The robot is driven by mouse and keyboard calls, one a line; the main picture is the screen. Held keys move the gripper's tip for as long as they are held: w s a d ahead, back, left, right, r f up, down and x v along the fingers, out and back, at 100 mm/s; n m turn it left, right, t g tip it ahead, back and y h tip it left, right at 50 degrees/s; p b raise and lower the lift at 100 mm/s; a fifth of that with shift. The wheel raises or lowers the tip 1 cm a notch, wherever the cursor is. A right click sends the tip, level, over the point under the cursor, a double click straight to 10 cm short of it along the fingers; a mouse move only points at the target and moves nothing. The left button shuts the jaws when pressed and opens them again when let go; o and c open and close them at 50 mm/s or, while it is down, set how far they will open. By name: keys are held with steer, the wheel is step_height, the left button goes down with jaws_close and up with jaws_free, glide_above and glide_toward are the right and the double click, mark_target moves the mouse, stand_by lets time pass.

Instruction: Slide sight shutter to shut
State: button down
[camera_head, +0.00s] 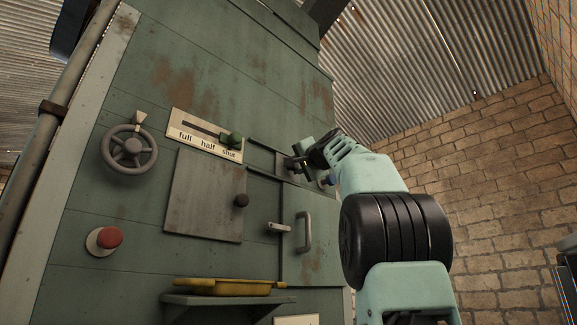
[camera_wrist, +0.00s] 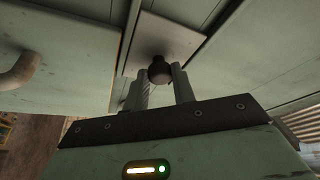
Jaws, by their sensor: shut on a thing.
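The sight shutter (camera_wrist: 165,35) is a small pale plate between dark rails, seen up close in the wrist view. Its round dark knob (camera_wrist: 159,70) stands between the two grey fingers of my gripper (camera_wrist: 160,80), which is shut on it. In the head view my gripper (camera_head: 297,163) is at the rails on the right part of the green cabinet. There the shutter (camera_head: 282,160) is partly hidden behind my gripper, and its knob cannot be made out.
The green cabinet carries a handwheel (camera_head: 129,151), a red button (camera_head: 109,237), a lever slot plate (camera_head: 208,143) marked full, half, shut, and a square plate (camera_head: 203,195) with a dark knob. A door handle (camera_head: 303,232) juts out below my gripper. A yellow tray (camera_head: 228,287) sits on a shelf.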

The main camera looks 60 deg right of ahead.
steer(key=shift+s+d+r, duration=0.1)
steer(key=c, duration=1.1)
jaws_free()
steer(key=shift+d, duration=0.15)
steer(key=shift+c, duration=0.2)
steer(key=b+v, duration=0.8)
steer(key=v, duration=0.9)
steer(key=shift+s, duration=0.15)
